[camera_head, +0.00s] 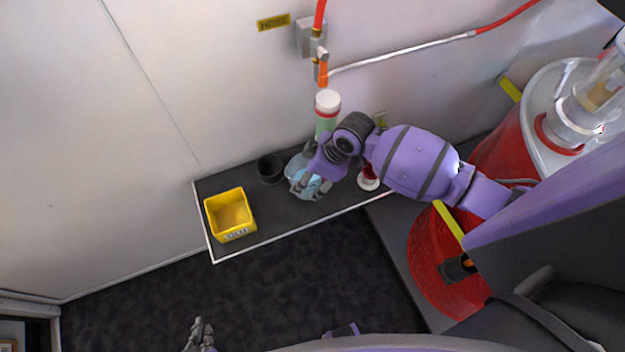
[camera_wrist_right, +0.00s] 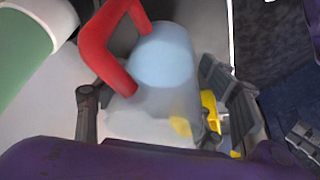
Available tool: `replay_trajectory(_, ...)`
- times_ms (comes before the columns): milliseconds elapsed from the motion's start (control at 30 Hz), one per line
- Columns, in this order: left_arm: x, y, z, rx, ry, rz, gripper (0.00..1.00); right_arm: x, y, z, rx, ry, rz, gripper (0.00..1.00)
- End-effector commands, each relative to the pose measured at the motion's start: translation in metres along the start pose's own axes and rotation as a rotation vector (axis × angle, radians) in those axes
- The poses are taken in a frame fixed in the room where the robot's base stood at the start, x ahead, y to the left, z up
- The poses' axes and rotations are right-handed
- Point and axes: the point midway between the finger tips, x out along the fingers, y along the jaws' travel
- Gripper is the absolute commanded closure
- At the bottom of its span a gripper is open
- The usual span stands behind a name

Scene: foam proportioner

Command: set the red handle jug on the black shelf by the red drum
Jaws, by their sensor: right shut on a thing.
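The pale, see-through jug (camera_head: 318,187) is over the black shelf (camera_head: 280,208), partly hidden by my right gripper (camera_head: 305,185). In the right wrist view the jug (camera_wrist_right: 165,60) shows its red handle (camera_wrist_right: 105,45). My right gripper (camera_wrist_right: 160,110) is shut on the jug, with a finger on either side of its body. I cannot tell whether the jug's base touches the shelf. The red drum (camera_head: 500,150) stands to the right, partly behind my arm. My left gripper (camera_head: 198,335) is low at the bottom edge, away from the shelf; its opening is unclear.
A yellow bin (camera_head: 230,200) sits on the shelf's left end, with a black cup (camera_head: 270,168) between it and the jug. A green bottle with a white cap (camera_head: 327,100) stands behind. A red-and-white item (camera_head: 368,180) is just right. Pipes (camera_head: 400,52) run along the wall.

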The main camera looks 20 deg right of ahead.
Motion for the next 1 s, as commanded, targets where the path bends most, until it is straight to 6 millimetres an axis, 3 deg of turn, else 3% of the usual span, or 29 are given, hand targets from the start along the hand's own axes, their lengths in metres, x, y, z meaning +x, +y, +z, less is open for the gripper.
replay_trajectory(300, 0.001, -0.001, -0.004, 0.002, 0.007, -0.001, 1.0, 0.032, 0.005, 0.019, 0.002, 0.001, 0.001, 0.72)
replay_trajectory(667, 0.002, -0.001, -0.003, 0.002, 0.006, -0.001, 1.0, 0.036, 0.005, 0.021, 0.001, 0.0, 0.001, 0.72)
replay_trajectory(700, 0.002, -0.001, -0.002, 0.003, 0.005, -0.001, 1.0, 0.037, 0.004, 0.022, 0.001, -0.001, 0.001, 0.35)
replay_trajectory(833, 0.002, -0.001, -0.003, 0.003, 0.005, -0.001, 1.0, 0.036, 0.005, 0.021, 0.001, -0.001, 0.001, 0.18)
replay_trajectory(1000, 0.002, -0.001, -0.002, 0.003, 0.005, -0.001, 1.0, 0.036, 0.005, 0.021, 0.001, -0.001, 0.001, 0.17)
